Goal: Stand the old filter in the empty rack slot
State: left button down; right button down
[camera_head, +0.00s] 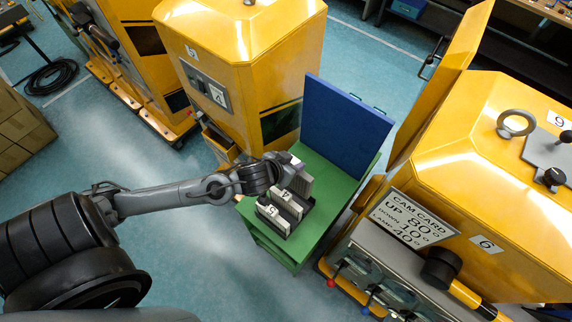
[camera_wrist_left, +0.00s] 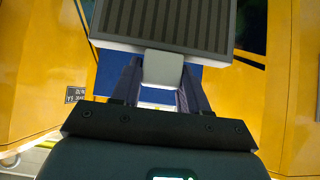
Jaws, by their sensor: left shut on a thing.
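My left gripper (camera_head: 285,170) is above the green cabinet and shut on the pale tab of the old filter (camera_head: 302,182). In the left wrist view the old filter (camera_wrist_left: 165,25) is a grey-framed block with dark ribs, its tab (camera_wrist_left: 162,68) between the two fingers. The dark rack (camera_head: 291,228) stands on the cabinet top just below the gripper, holding white-edged filters with number labels. The held filter is over the rack's far end; I cannot tell whether it touches the rack. The empty slot is not clearly visible, partly hidden by the gripper and filter. My right gripper is out of view.
The green cabinet (camera_head: 335,190) has a blue upright panel (camera_head: 340,125) at its back. Yellow machines stand behind left (camera_head: 235,40) and at right (camera_head: 470,170), the right one with levers. Bare green top lies right of the rack.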

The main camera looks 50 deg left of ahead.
pick_arm(q)
jog(key=w, duration=0.1)
jog(key=w+f, duration=0.1)
jog(key=w+f+p, duration=0.1)
jog(key=w, duration=0.1)
jog(key=shift+a, duration=0.3)
notch_tip(320, 180, down, 17)
jog(key=b, duration=1.4)
dwell(0.4)
